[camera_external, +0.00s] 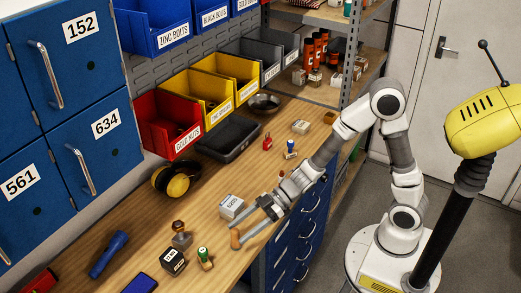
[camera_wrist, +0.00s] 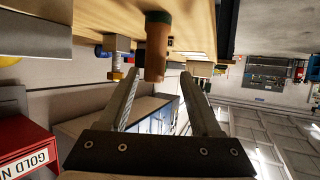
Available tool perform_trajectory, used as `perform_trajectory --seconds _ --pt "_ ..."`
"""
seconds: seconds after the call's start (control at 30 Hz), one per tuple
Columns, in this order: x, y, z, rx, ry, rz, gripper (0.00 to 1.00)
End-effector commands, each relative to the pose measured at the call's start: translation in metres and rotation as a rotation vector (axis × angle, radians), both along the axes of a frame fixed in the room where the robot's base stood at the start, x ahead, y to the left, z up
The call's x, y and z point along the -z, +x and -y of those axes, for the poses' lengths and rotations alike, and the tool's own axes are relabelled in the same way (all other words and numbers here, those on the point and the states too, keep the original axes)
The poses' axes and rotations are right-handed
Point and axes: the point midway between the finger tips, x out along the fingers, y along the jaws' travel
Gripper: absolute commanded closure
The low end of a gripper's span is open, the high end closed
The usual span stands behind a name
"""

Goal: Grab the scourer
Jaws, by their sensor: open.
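My gripper (camera_external: 248,222) is open above the front edge of the workbench, its fingers spread toward the left. In the wrist view my gripper (camera_wrist: 155,82) shows two separate fingers with a brown cylinder (camera_wrist: 156,48) with a dark green end seen between and beyond them. In the external view a brown rounded thing (camera_external: 235,239) shows at the lower fingertip; I cannot tell if they touch. I cannot identify the scourer with certainty. A flat blue rectangular thing (camera_external: 140,284) lies at the bottom edge of the external view, partly cut off.
A white box (camera_external: 231,207), black box (camera_external: 173,262), brown-topped thing (camera_external: 181,234), green-topped thing (camera_external: 205,258) and blue torch (camera_external: 109,254) lie on the bench (camera_external: 85,243). Yellow ear defenders (camera_external: 177,181) and a dark tray (camera_external: 228,139) are farther back. Bins and blue cabinets line the wall.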

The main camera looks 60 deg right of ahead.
Motion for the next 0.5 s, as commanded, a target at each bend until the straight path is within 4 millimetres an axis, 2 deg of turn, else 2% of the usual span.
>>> perform_trajectory --seconds 0.3,0.5 --pt "0.018 0.021 -0.027 -0.002 0.000 -0.001 0.35" --pt "0.022 0.028 -0.041 0.000 0.000 -0.001 0.35"
